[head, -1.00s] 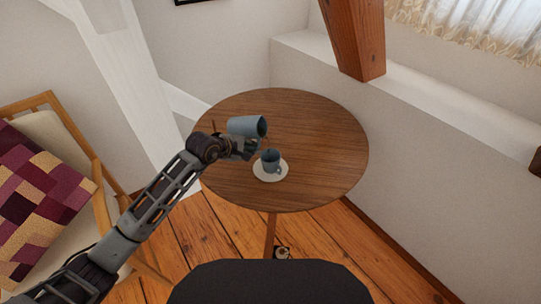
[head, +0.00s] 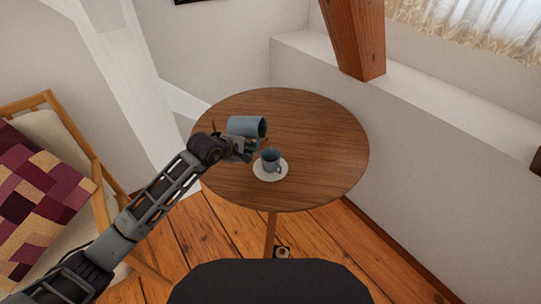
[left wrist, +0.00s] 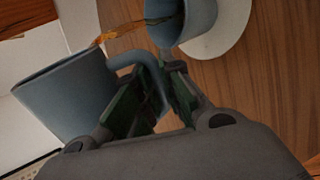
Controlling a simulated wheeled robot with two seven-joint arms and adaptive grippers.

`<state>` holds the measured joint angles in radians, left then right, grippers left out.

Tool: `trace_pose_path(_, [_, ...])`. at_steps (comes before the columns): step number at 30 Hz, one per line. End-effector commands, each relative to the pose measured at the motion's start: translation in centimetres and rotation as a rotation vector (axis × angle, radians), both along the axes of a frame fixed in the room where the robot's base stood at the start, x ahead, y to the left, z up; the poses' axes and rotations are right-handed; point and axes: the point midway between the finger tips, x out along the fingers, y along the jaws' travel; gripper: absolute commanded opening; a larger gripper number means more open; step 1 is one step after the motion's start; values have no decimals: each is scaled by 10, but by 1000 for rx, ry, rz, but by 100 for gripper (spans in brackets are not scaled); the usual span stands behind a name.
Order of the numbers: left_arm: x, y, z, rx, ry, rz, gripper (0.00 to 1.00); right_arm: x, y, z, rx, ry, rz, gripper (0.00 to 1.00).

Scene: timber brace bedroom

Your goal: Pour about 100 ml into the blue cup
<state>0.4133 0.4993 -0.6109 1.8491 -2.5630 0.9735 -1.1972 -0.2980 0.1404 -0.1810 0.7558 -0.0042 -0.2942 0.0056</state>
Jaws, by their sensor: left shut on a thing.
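My left gripper (head: 242,149) is shut on the handle of a blue-grey jug (head: 245,126), held tilted on its side above the table with its mouth toward the right. The jug also shows at the left of the left wrist view (left wrist: 65,98). A thin amber-brown stream (left wrist: 120,30) runs from its rim toward the blue cup. The blue cup (head: 270,162) stands upright on a white saucer (head: 262,177), just below and right of the jug. In the left wrist view the cup (left wrist: 187,22) has brown liquid inside. My right gripper is out of view.
The round wooden table (head: 320,140) is bare to the right and behind the cup. A timber post (head: 352,40) and a white ledge (head: 430,90) stand behind it. A chair with a patchwork cushion (head: 45,195) is at the left.

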Motion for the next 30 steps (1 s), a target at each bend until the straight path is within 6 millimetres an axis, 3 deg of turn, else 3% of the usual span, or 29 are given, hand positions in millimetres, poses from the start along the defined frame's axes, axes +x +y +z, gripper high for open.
trace_pose_path(13, [2,3,0,27,-19,0,0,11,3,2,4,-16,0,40])
trace_pose_path(30, [3,5,-2,60,-38,1,0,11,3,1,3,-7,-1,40])
